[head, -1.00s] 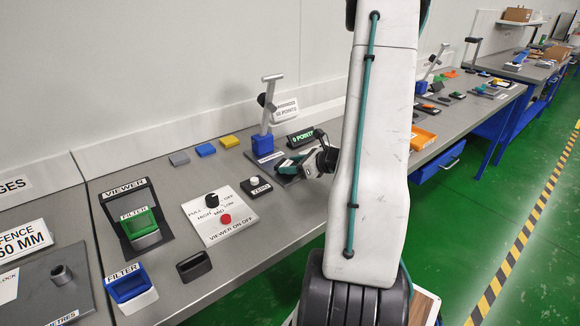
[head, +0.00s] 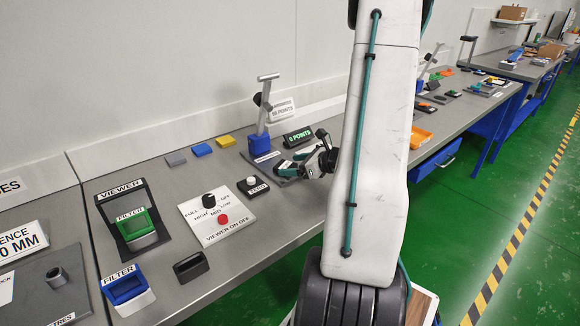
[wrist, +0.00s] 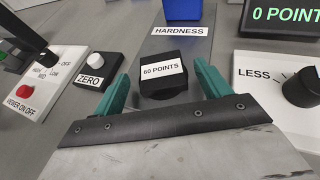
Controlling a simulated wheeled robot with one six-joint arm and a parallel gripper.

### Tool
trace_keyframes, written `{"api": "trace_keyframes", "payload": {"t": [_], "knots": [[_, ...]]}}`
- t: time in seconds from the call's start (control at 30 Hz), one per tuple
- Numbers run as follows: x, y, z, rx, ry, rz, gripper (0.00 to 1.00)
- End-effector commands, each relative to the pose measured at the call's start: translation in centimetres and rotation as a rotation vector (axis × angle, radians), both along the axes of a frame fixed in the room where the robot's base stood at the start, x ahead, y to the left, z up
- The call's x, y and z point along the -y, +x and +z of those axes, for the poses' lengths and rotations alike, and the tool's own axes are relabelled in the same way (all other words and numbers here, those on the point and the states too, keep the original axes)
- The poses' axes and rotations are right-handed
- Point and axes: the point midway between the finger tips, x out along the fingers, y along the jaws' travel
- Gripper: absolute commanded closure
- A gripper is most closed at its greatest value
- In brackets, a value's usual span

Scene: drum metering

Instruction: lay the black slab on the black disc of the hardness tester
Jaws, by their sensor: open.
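In the head view my gripper (head: 300,163) is low over the base of the hardness tester (head: 260,143), which has a blue block and an upright lever. The slab is not clear there.
Grey, blue and yellow slabs (head: 202,150) lie left of the tester. A ZERO button (head: 252,185) and a white control panel (head: 216,214) are nearer. A 0 POINTS display (head: 298,137) stands behind my gripper. A LESS dial (wrist: 301,87) is close on the right.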

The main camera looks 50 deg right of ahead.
Motion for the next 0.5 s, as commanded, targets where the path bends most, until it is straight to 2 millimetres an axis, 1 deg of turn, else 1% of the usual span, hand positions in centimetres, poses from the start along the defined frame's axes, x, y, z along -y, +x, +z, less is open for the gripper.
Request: {"api": "trace_keyframes", "payload": {"t": [0.03, 0.3, 0.4, 0.5], "knots": [[0.3, -1.0, 0.4, 0.0, -0.001, -0.005, 0.24], [1.1, -6.4, 2.7, 0.0, -0.003, -0.005, 0.24], [1.3, -7.9, 3.3, 0.0, -0.002, -0.005, 0.24], [1.5, -8.9, 3.7, 0.0, -0.001, -0.003, 0.24]]}}
